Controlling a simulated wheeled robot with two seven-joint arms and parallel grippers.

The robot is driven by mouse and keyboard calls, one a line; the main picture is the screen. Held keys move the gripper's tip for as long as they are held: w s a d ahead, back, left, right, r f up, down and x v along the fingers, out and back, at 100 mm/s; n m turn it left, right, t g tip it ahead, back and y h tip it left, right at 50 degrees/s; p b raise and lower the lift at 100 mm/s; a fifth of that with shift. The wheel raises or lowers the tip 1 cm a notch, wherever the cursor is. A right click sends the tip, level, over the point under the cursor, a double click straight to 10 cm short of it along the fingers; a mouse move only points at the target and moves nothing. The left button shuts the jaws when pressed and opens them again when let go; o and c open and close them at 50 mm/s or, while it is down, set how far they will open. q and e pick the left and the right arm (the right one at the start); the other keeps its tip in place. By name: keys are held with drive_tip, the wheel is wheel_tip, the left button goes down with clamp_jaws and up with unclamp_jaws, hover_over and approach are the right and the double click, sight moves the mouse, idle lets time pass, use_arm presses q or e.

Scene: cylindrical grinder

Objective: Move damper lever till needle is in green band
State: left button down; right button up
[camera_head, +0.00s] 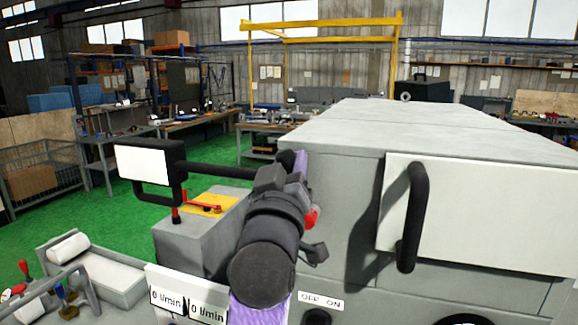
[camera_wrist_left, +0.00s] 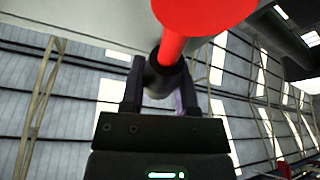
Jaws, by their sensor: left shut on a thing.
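The damper lever shows in the left wrist view as a red ball knob on a red rod with a dark collar (camera_wrist_left: 165,72). My left gripper (camera_wrist_left: 160,82) has its two dark fingers on either side of that collar and is shut on the lever. In the head view my left arm covers most of the gripper, and a small red part (camera_head: 310,218) shows just right of the arm, beside the grey machine (camera_head: 340,180). No needle or green band can be made out. My right gripper is not in view.
A white panel on a dark arm (camera_head: 145,162) stands left of my arm. A dark vertical handle (camera_head: 412,217) juts from the machine's white door (camera_head: 475,215). Plates reading "0 l/min" (camera_head: 167,301) and "OFF ON" (camera_head: 321,301) are at the front.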

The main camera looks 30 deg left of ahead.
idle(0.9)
use_arm(q)
drive_tip(key=m, duration=0.1)
drive_tip(key=d+m+h+p, duration=0.1)
drive_tip(key=m, duration=0.1)
drive_tip(key=shift+w+d+r+t+p, duration=0.2)
drive_tip(key=shift+r+t+p, duration=0.1)
drive_tip(key=shift+r+t, duration=0.1)
drive_tip(key=shift+d+m+h, duration=0.25)
drive_tip(key=shift+m+h, duration=0.15)
drive_tip(key=shift+m, duration=0.2)
drive_tip(key=shift+f, duration=0.15)
drive_tip(key=shift+c, duration=1.8)
unclamp_jaws()
drive_tip(key=shift+w, duration=0.15)
